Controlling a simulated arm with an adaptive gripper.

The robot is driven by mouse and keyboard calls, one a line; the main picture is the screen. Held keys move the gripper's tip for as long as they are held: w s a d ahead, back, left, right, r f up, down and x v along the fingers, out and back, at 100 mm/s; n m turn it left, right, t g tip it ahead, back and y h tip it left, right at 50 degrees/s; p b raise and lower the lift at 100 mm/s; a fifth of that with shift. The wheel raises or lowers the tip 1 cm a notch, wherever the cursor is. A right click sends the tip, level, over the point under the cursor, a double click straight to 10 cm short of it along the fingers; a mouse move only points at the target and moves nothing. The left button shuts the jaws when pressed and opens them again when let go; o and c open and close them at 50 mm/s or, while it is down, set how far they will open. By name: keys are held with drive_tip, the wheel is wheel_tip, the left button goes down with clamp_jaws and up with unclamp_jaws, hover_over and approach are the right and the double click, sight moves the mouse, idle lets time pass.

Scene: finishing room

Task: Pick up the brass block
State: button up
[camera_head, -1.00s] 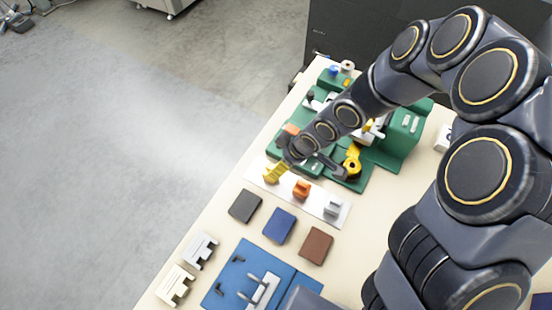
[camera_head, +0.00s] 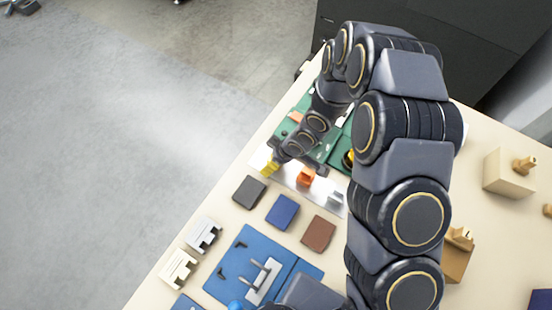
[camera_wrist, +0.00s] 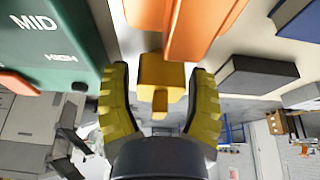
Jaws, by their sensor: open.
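The brass block (camera_wrist: 162,75) is a yellow piece with a narrower stem. In the wrist view it sits between the two ridged yellow finger pads of my gripper (camera_wrist: 160,92), which are open with one pad close on each side. Contact cannot be made out. In the head view my gripper (camera_head: 273,163) is over the far left end of a white strip (camera_head: 290,181), with yellow (camera_head: 269,168) showing at its tip. Block and finger pads are hard to tell apart there.
An orange block (camera_head: 305,177) stands close beside, also large in the wrist view (camera_wrist: 190,25). A grey block (camera_head: 335,198) is further along the strip. Dark (camera_head: 249,192), blue (camera_head: 282,212) and brown (camera_head: 318,234) pads lie in front. Green fixtures (camera_wrist: 50,40) stand behind.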

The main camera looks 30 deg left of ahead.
drive_tip(key=c, duration=0.9)
